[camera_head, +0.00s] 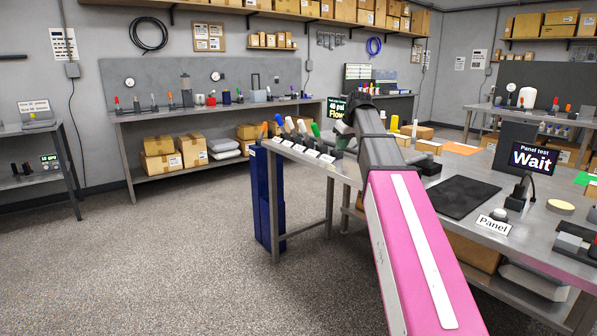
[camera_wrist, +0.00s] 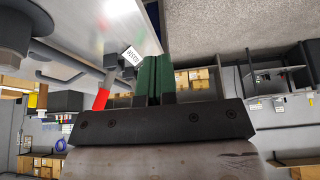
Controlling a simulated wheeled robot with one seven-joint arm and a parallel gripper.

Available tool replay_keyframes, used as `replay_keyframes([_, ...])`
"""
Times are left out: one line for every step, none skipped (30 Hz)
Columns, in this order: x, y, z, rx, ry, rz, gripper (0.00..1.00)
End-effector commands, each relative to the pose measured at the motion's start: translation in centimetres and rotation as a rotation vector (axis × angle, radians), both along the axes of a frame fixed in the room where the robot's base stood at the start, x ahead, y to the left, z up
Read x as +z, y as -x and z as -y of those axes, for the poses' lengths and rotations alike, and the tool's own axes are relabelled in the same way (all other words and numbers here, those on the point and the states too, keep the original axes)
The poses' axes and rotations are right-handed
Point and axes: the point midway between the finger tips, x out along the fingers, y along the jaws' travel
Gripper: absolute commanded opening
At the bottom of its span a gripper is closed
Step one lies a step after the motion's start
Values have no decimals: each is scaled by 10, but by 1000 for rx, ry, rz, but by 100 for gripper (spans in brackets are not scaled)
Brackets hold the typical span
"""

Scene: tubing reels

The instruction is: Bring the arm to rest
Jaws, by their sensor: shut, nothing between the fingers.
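My arm, pink with a white stripe, reaches from the bottom of the head view out over the near workbench (camera_head: 482,218). Its dark far end is above the back left part of that bench, close to a row of coloured-handled tools. In the head view my gripper's fingers cannot be made out clearly behind the arm's end. In the wrist view my gripper (camera_wrist: 154,66) shows two dark green fingers side by side, shut together with nothing held. A red-ended object (camera_wrist: 101,99) and a white label (camera_wrist: 131,57) show just left of the fingers.
The grey floor (camera_head: 175,262) on the left is clear.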

Motion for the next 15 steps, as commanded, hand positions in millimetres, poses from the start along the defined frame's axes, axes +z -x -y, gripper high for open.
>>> replay_keyframes([-20, 6, 0, -15, 1, -16, 0])
replay_keyframes([-30, 8, 1, -26, 1, -24, 0])
replay_keyframes([-46, 12, 2, -42, 1, -38, 0])
replay_keyframes([-59, 16, 2, -55, 1, -49, 0])
replay_keyframes([-72, 19, 2, -68, 1, -60, 0])
replay_keyframes([-89, 24, 3, -86, 2, -74, 0])
replay_keyframes([-102, 28, 4, -101, 3, -85, 0])
replay_keyframes([-115, 32, 4, -115, 4, -97, 0])
replay_keyframes([-132, 38, 5, -133, 6, -111, 0])
replay_keyframes([-144, 42, 6, -147, 6, -122, 0])
replay_keyframes([-156, 47, 6, -160, 8, -131, 0])
replay_keyframes([-172, 54, 7, -179, 9, -146, 0])
replay_keyframes([-184, 59, 7, -192, 12, -157, 0])
replay_keyframes([-195, 64, 8, -205, 13, -166, 0])
replay_keyframes([-211, 71, 9, -223, 16, -180, 0])
